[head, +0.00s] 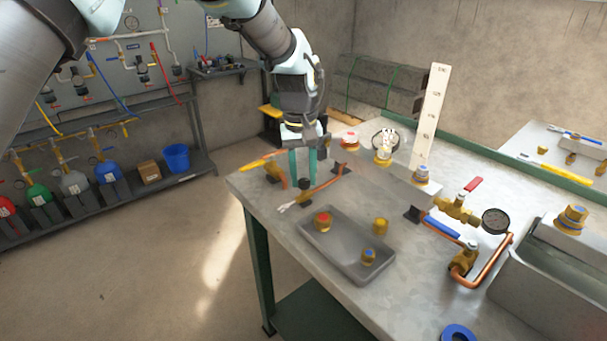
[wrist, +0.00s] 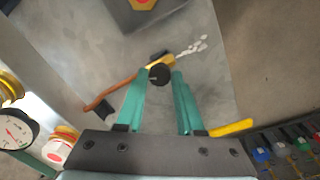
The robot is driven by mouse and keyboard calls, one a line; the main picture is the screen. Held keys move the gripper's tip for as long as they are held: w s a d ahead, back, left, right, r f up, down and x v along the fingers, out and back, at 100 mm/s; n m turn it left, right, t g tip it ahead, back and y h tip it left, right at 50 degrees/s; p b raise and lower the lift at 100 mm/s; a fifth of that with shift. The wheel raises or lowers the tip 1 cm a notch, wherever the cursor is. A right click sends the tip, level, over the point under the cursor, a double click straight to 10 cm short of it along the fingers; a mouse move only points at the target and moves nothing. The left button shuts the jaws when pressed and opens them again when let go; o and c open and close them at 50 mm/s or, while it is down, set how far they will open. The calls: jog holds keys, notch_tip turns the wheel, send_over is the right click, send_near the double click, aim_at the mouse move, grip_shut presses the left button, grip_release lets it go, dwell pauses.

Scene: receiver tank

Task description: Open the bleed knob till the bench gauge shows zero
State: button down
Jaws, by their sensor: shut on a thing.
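The bleed knob (wrist: 159,74) is small, round and black, on a brass fitting with a copper pipe (wrist: 110,92). My gripper (wrist: 161,76) points down with its two green fingers closed on the knob's sides. In the head view my gripper (head: 303,184) is at the bench's near left corner, and the fingers mostly hide the knob. Whitish lumps (wrist: 195,47) show at the fitting's far end; I cannot tell what they are. A round gauge (wrist: 15,128) with a white face and red needle is at the left of the wrist view, partly cut off; its reading is not legible.
A grey tray (head: 318,242) with capped brass fittings lies right of my gripper. A yellow pen-like item (head: 255,163) lies at the bench edge.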

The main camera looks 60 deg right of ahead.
aim_at(301, 181)
jog(key=shift+n, duration=1)
jog(key=c, duration=0.5)
grip_release()
jog(key=shift+c, duration=0.2)
notch_tip(301, 181, up, 11)
jog(key=b, duration=0.2)
jog(key=shift+w+a, duration=0.15)
jog(key=shift+a, duration=0.05)
jog(key=shift+w+f, duration=0.1)
